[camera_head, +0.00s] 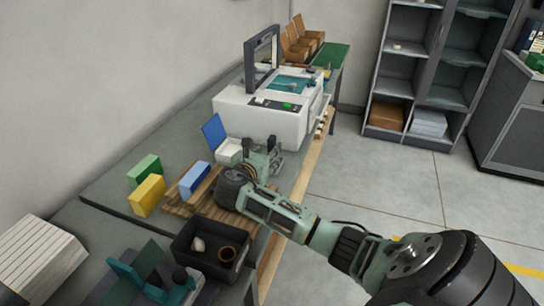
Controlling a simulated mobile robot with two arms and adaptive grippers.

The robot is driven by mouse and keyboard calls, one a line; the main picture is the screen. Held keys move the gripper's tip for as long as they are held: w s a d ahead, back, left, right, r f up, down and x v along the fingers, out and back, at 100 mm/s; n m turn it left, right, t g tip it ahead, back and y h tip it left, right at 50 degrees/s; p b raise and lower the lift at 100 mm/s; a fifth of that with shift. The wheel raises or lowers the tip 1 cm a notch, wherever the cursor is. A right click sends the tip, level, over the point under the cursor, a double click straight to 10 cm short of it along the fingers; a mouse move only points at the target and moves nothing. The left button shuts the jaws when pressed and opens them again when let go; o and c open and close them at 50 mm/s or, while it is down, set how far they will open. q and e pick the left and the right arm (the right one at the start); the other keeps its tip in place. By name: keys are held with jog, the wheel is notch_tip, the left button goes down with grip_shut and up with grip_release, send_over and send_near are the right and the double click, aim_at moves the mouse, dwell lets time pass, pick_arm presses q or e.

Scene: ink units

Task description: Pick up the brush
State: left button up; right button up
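I cannot make out a brush for certain in this view. My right arm reaches in from the lower right. Its green and black gripper (265,153) is over the bench, in front of the white machine and beside a small white box with a raised blue lid (216,136). Its fingers look apart, and I see nothing held between them. The gripper hides part of the bench and the machine's front base. My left gripper is not in view.
A white machine (252,118) with a raised dark frame stands behind the gripper. Green, yellow (148,196) and blue blocks stand near a slatted wooden board (182,210). A black bin (186,250) holds a pale item and a brown ring. Shelves (380,75) stand across the open floor.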

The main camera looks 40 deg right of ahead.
jog(key=x, duration=0.4)
jog(key=shift+d, duration=0.15)
jog(key=shift+c, duration=0.5)
grip_shut()
